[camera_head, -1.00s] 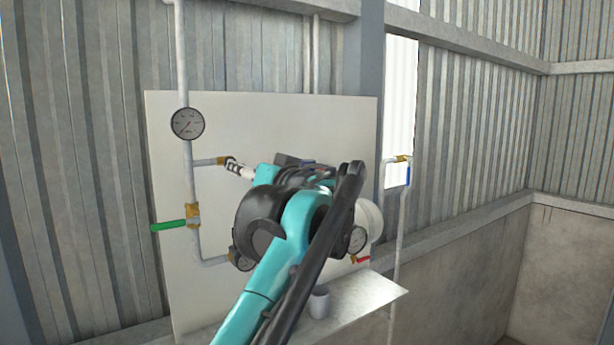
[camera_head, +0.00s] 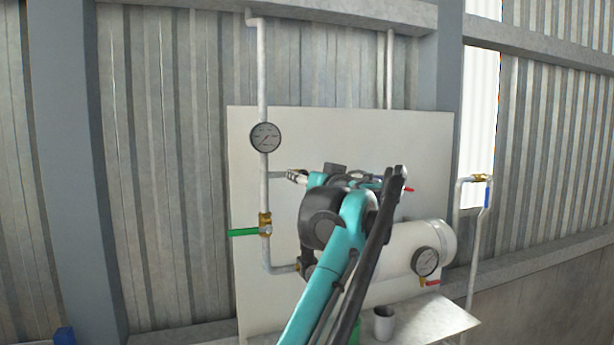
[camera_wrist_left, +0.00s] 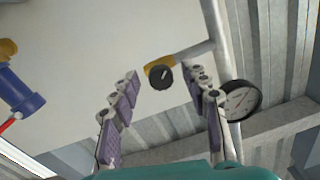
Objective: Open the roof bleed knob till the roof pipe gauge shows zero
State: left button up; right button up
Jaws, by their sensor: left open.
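The roof pipe gauge (camera_head: 265,137) is a round white dial on the white vertical pipe (camera_head: 263,85); it also shows at the right in the left wrist view (camera_wrist_left: 240,100). Its needle is visible, but its figures are too small to read. The black round bleed knob (camera_wrist_left: 160,78) sits on a brass fitting at the end of a short side pipe. My left gripper (camera_wrist_left: 160,75) is open, with its fingertips on either side of the knob; contact is not clear. In the head view the left gripper (camera_head: 297,176) largely hides the knob. My right gripper is not in view.
A green-handled valve (camera_head: 245,232) is lower on the pipe. A white tank (camera_head: 405,248) with a second gauge (camera_head: 425,261) stands behind my arm. A cup (camera_head: 384,323) is on the shelf (camera_head: 440,318). A blue valve (camera_wrist_left: 20,102) shows in the wrist view.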

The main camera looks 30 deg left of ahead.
pick_arm(q)
grip_shut()
jog(key=shift+m, duration=0.4)
jog(key=shift+s+a+m+t+h+p, duration=0.2)
jog(key=shift+m+p, duration=0.45)
jog(key=shift+m, duration=3.8)
jog(key=shift+w+d+m+t+p, duration=0.2)
jog(key=shift+m+p, duration=0.5)
jog(key=shift+m, duration=3.8)
jog(key=shift+s+a+m+t+h+p, duration=0.1)
jog(key=shift+m+t+p, duration=0.4)
jog(key=shift+m, duration=3.95)
